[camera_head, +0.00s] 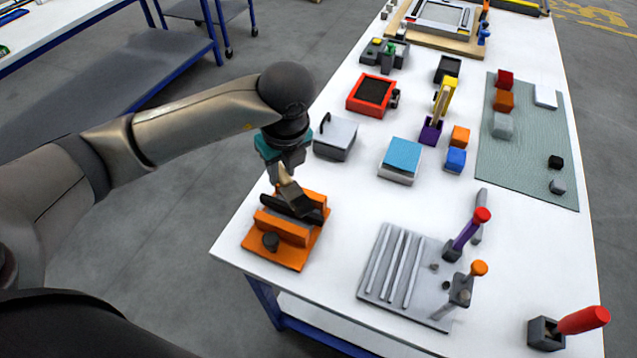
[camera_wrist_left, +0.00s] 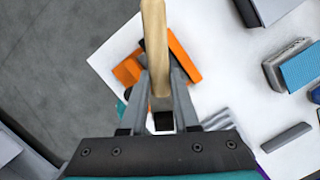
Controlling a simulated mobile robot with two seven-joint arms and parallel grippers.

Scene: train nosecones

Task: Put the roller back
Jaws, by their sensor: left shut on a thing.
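My left gripper (camera_head: 284,168) is shut on the light wooden handle of the roller (camera_head: 285,176). The handle also runs up between the fingers (camera_wrist_left: 160,98) in the left wrist view (camera_wrist_left: 155,45). The roller's dark grey head (camera_head: 296,201) hangs at the lower end, tilted, over the orange stand (camera_head: 283,258) at the table's near left corner. The stand has orange and black upright parts and a small black knob. I cannot tell whether the head touches the stand. My right gripper is not in view.
On the white table (camera_head: 345,230), a grey rack with rods (camera_head: 385,272) and several coloured-handled tools stands right of the stand. A grey box (camera_head: 335,138) and a blue-topped block (camera_head: 401,160) sit behind. A red-handled tool (camera_head: 583,320) is at front right.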

